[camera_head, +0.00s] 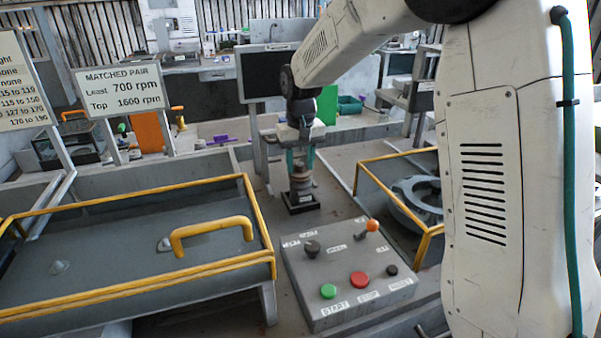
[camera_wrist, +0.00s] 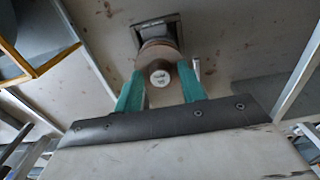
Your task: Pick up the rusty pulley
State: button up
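A brownish, round rusty pulley (camera_head: 301,183) stands upright on a dark square base (camera_head: 301,204) on the grey bench. In the wrist view, the pulley (camera_wrist: 160,51) shows from above with a pale round centre, and part of the square base (camera_wrist: 148,27) shows beyond it. My gripper (camera_head: 301,165) points down over it from above. Its two teal fingers (camera_wrist: 160,82) stand on either side of the pulley's top, very close to it. I cannot tell whether they press on it or leave a small gap.
A control box (camera_head: 350,263) with green, red and black buttons stands in front of the pulley. A yellow-railed cover (camera_head: 140,245) lies left. A grey ring-shaped housing (camera_head: 415,200) lies right inside yellow rails. A dark screen (camera_head: 265,72) and rpm sign (camera_head: 120,88) stand behind.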

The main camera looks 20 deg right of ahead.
aim_at(300, 164)
jog(key=shift+s+f, duration=0.25)
jog(key=shift+f, duration=0.5)
jog(key=shift+c, duration=0.3)
jog(key=c, duration=0.3)
jog(key=shift+r, duration=0.1)
jog(key=shift+w+a+r, duration=0.1)
jog(key=shift+w+r, duration=0.05)
jog(key=shift+r, duration=0.35)
jog(key=shift+c, duration=0.2)
jog(key=shift+r, duration=0.2)
jog(key=c, duration=0.3)
jog(key=shift+w+r, duration=0.1)
jog(key=shift+r, duration=0.65)
jog(key=shift+c, duration=0.2)
jog(key=shift+r, duration=0.1)
jog(key=shift+r, duration=2.45)
